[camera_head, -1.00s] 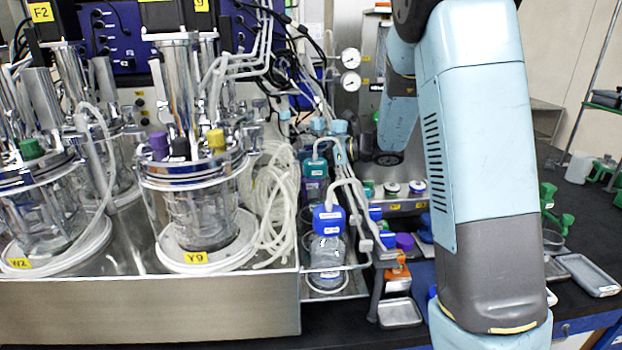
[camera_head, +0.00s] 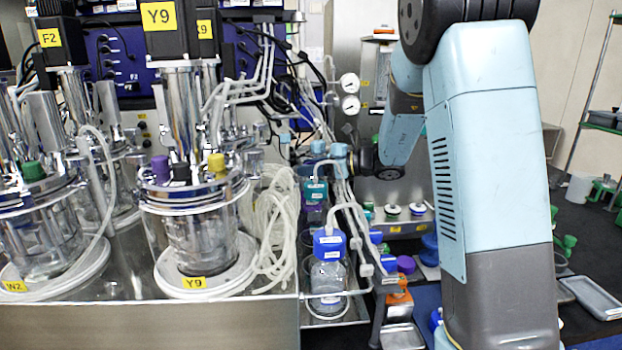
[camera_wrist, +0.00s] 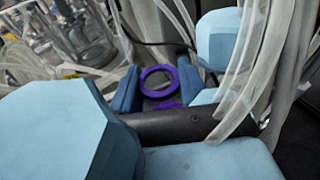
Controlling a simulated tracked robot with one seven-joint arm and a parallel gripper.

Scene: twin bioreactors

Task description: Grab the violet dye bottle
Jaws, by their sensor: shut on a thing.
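The violet dye bottle shows in the wrist view only as a violet ring (camera_wrist: 157,69) with a small violet patch below it. The rest of its body is hidden. My gripper (camera_wrist: 158,85) has one dark blue finger on each side of the ring and is shut on it. Pale tubes hang close on the right and partly cover the gripper. In the head view my arm reaches back toward the tubing behind the bottle rack, and the fingers cannot be made out there.
Glass reactors (camera_head: 200,240) stand at the left on a steel tray. A blue-capped bottle (camera_head: 328,285) and a teal-capped bottle (camera_head: 315,192) stand beside coiled tubes (camera_head: 276,225). A violet cap (camera_head: 405,264) lies above an orange item. An empty metal tray (camera_head: 592,297) is at the right.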

